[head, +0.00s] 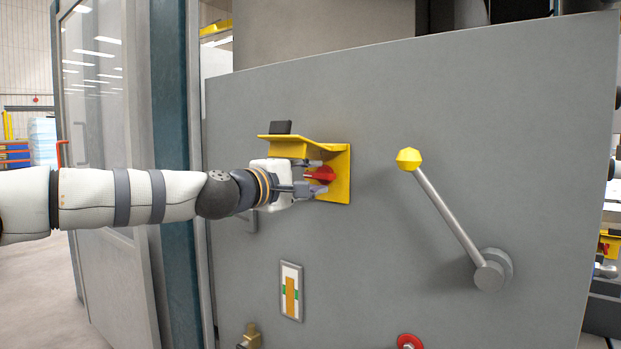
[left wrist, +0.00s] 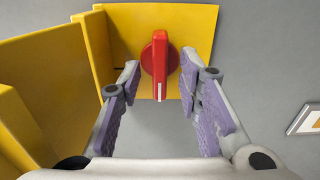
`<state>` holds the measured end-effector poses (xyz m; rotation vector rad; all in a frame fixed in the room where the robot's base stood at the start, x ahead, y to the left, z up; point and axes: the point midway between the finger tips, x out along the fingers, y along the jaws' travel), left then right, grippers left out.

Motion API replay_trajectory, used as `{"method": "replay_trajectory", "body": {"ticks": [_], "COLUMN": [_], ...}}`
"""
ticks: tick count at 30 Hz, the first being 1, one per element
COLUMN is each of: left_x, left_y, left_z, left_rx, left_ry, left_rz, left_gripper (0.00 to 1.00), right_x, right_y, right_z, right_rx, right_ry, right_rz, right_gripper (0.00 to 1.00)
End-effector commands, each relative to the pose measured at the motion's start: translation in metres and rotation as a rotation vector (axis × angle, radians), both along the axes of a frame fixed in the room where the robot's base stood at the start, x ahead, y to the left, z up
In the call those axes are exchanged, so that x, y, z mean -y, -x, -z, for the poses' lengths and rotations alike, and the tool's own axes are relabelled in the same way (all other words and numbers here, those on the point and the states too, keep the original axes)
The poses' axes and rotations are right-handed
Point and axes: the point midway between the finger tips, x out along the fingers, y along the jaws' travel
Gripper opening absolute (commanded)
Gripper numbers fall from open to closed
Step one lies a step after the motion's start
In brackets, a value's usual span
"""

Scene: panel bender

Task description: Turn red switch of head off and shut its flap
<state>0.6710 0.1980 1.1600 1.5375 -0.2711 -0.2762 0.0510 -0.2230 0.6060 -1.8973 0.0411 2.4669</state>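The red switch (head: 322,174) is a round knob with a raised handle on a yellow backplate (head: 340,188), mounted on the grey panel. In the left wrist view the red switch (left wrist: 160,62) has its handle along the picture's vertical, with a white mark at the lower end. The yellow flap (head: 300,147) stands open, sticking out above the switch; it also shows in the left wrist view (left wrist: 50,60) at left. My left gripper (head: 317,177) is open at the switch, its fingers (left wrist: 160,82) to either side of the handle with visible gaps. My right gripper is not in view.
A lever with a yellow knob (head: 409,158) stands out from the panel at right. A framed label (head: 291,291) is below the switch, and a red round button (head: 409,342) is at the bottom edge. A glazed door (head: 100,150) stands at left behind my arm.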

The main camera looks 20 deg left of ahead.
Motion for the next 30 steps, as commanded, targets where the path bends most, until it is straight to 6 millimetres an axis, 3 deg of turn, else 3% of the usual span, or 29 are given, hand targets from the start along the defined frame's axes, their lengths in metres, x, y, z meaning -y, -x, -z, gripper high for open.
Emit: {"method": "replay_trajectory", "body": {"ticks": [6, 18, 22, 29, 30], "left_x": [-0.005, -0.037, -0.041, -0.041, -0.041], "left_y": [0.010, 0.101, 0.112, 0.113, 0.113], "left_z": [-0.001, -0.002, 0.000, 0.000, 0.000], "left_rx": [0.001, 0.003, 0.001, 0.000, 0.000], "left_ry": [-0.001, 0.001, 0.001, 0.000, -0.001], "left_rz": [-0.001, -0.001, 0.000, 0.000, 0.000], "left_gripper": [0.32, 0.32, 0.32, 0.32, 0.27], "right_x": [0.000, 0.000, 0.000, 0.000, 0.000], "right_y": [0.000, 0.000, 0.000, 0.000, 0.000], "right_z": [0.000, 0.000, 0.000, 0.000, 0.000], "right_rx": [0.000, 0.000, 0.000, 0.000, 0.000], "right_ry": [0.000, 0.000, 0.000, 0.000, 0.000], "right_rz": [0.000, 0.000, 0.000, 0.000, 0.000], "right_gripper": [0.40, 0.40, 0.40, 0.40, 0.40]}}
